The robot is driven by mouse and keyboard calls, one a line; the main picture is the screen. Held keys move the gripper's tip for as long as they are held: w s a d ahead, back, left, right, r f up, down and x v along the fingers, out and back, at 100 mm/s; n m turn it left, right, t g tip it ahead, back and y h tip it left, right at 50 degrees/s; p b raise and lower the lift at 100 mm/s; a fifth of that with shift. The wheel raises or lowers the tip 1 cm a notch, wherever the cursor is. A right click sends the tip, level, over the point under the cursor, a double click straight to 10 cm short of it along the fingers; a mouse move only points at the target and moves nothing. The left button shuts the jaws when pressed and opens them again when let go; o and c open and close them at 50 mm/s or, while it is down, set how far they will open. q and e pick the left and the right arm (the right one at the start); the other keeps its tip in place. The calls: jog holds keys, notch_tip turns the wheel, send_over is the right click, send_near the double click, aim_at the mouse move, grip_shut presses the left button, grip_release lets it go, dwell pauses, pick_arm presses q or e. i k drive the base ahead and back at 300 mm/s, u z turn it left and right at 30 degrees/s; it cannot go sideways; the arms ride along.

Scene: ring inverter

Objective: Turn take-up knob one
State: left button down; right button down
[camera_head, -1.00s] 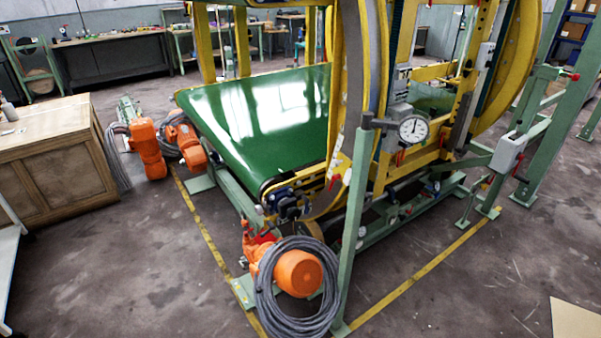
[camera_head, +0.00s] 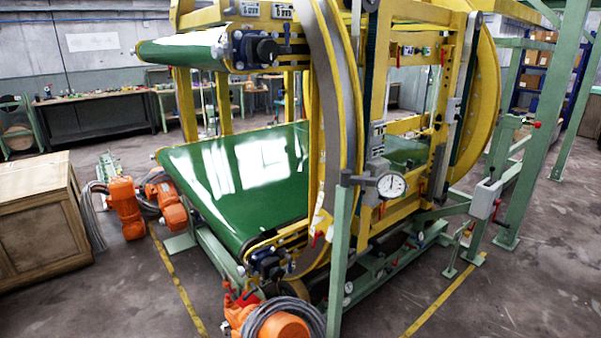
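The ring inverter, with its yellow frame (camera_head: 332,120), stands in the middle of the view. A dark knob-like unit (camera_head: 266,49) sits at the end of its upper green roller (camera_head: 180,51). A similar dark unit (camera_head: 266,265) sits at the near corner of the lower green belt (camera_head: 235,180). Small red handles show on the frame, one (camera_head: 316,238) near the ring's lower left. I cannot tell which part is take-up knob one. Neither of my grippers is in view.
A green post (camera_head: 340,265) with a dial gauge (camera_head: 391,185) beside it stands in front of the machine. An orange motor (camera_head: 275,325) and coiled grey hose (camera_head: 300,316) lie at its foot. A wooden cabinet (camera_head: 40,215) stands left.

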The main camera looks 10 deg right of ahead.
aim_at(242, 272)
jog(key=z, duration=0.15)
jog(key=i, duration=1.15)
jog(key=z, duration=0.7)
